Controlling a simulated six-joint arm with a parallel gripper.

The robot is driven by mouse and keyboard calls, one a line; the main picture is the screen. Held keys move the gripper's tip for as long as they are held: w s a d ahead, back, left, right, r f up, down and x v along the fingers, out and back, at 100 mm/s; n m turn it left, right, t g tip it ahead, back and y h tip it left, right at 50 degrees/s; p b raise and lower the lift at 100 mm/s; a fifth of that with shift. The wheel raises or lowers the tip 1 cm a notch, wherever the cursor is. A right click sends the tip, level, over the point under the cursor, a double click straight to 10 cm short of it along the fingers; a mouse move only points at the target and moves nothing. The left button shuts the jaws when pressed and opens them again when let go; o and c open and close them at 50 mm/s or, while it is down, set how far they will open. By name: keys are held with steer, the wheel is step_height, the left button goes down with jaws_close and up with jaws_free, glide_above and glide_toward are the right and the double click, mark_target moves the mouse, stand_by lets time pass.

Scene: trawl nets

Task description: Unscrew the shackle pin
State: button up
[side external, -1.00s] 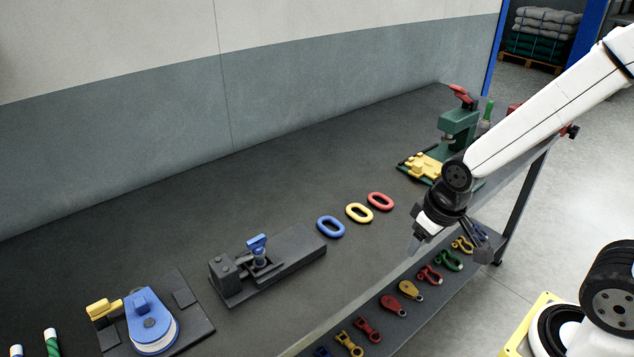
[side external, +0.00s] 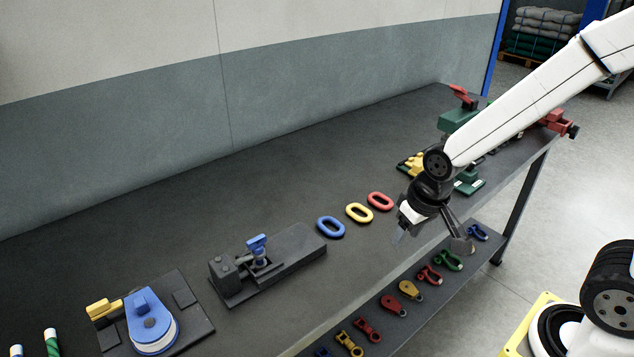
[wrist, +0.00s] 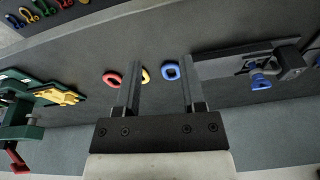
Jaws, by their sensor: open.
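The shackle pin appears to be the part with the blue head (side external: 257,244), standing in a dark grey fixture (side external: 292,255) on the bench in the side view. The blue head also shows in the wrist view (wrist: 261,82), at the right on its grey fixture (wrist: 225,66). The shackle body is too small to make out clearly. My gripper (side external: 430,243) is open and empty, above the bench's front edge, well to the right of the fixture. In the wrist view my gripper's two fingers (wrist: 160,92) stand wide apart with nothing between them touching.
Blue (side external: 331,227), yellow (side external: 359,213) and red (side external: 380,201) links lie between fixture and gripper. A blue sheave block (side external: 150,322) stands at left, a green press (side external: 457,121) behind my arm. Shackles and blocks line the lower shelf (side external: 322,343). The bench's back is clear.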

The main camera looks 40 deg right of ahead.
steer(key=w+a+r+m+g, duration=0.1)
steer(key=w+a+m, duration=0.3)
steer(key=w, duration=0.3)
steer(key=w+a+r+m, duration=0.1)
steer(key=w+a+m, duration=0.25)
steer(key=w, duration=0.25)
steer(key=m+g, duration=0.1)
steer(key=m, duration=0.7)
glide_toward(253, 240)
steer(key=shift+s+d+f, duration=0.15)
steer(key=shift+d+f, duration=0.5)
steer(key=shift+w+a+m, duration=0.25)
steer(key=shift+a+m, duration=0.3)
steer(key=shift+a, duration=0.15)
steer(key=shift+f, duration=0.15)
steer(key=shift+f, duration=3.8)
jaws_close()
